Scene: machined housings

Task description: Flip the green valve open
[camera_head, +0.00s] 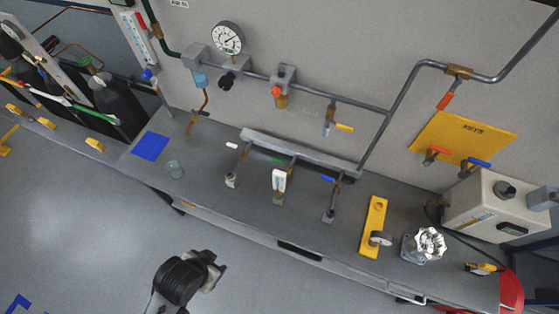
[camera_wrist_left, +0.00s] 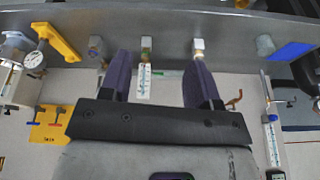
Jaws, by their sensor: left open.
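The green valve handle (camera_head: 279,161) is small and sits on the middle branch of the grey manifold (camera_head: 300,154) on the bench, above a white scale tag (camera_head: 279,180). In the left wrist view a small green piece (camera_wrist_left: 163,72) shows beside the white scale tag (camera_wrist_left: 144,82), between my fingers in the picture. My left gripper (camera_wrist_left: 160,60) has two purple fingers spread apart with nothing between them. In the head view my left gripper (camera_head: 208,266) is low in the picture, off the bench front, well apart from the valve. My right gripper is not seen.
Branches with a white handle (camera_head: 232,145) and a blue handle (camera_head: 328,179) flank the green one. A yellow bracket (camera_head: 374,228) and silver knob (camera_head: 430,243) stand to the right. Another green handle (camera_head: 96,115) is by the cylinders.

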